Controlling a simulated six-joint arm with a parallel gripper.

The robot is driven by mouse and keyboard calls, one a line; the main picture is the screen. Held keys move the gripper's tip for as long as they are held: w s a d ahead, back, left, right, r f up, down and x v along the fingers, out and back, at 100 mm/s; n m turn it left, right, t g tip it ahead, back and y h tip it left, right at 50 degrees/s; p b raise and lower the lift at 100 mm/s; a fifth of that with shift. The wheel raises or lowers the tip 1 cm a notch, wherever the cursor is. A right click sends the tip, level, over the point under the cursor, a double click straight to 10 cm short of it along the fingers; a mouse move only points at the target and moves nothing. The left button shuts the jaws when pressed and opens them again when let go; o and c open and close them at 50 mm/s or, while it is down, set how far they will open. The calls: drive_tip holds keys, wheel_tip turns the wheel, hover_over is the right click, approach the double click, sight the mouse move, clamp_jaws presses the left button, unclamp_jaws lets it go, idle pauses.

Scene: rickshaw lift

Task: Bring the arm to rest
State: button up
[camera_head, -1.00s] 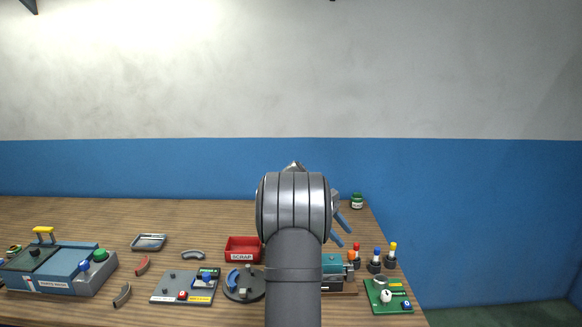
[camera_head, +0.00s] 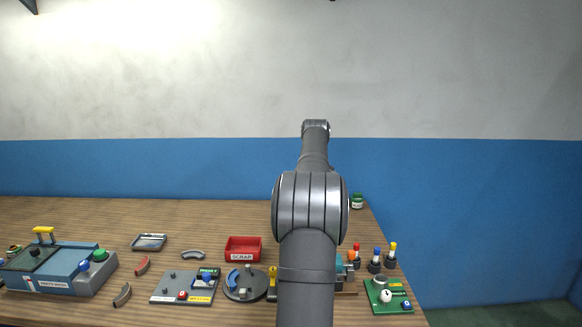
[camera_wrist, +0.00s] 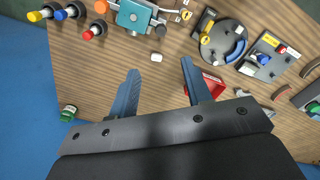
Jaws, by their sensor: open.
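My arm stands raised over the wooden table (camera_head: 100,213) in the head view, its forearm pointing up and away. My gripper is hidden in that view. In the wrist view my gripper (camera_wrist: 157,75) is open, its two blue fingers apart with nothing between them. It is above the table, apart from the things there. The green jar (camera_wrist: 68,112) is left of the fingers, and the red scrap bin (camera_wrist: 210,88) is partly hidden by the right finger.
A blue machine (camera_head: 60,270) stands at the left. A grey panel (camera_head: 170,288), a round fixture (camera_head: 243,289), the scrap bin (camera_head: 243,246), a teal device (camera_head: 342,271) behind my arm, and a green board (camera_head: 389,299) cover the middle and right. The table's right edge is near the jar (camera_head: 357,202).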

drive_tip(key=s+d+f+n+t+h, duration=0.1)
drive_tip(key=s+d+f+n+h, duration=0.7)
drive_tip(key=h, duration=0.4)
drive_tip(key=s+a+f+n+t+y, duration=0.35)
drive_tip(key=a+n+t, duration=0.25)
drive_tip(key=n+t, duration=0.45)
drive_tip(key=shift+n+g+h, duration=0.45)
drive_tip(key=shift+n+g, duration=0.1)
drive_tip(key=shift+g, duration=0.3)
drive_tip(key=x, duration=1.2)
drive_tip(key=shift+w+a+f, duration=0.15)
drive_tip(key=shift+w+a, duration=0.05)
drive_tip(key=shift+a, duration=0.05)
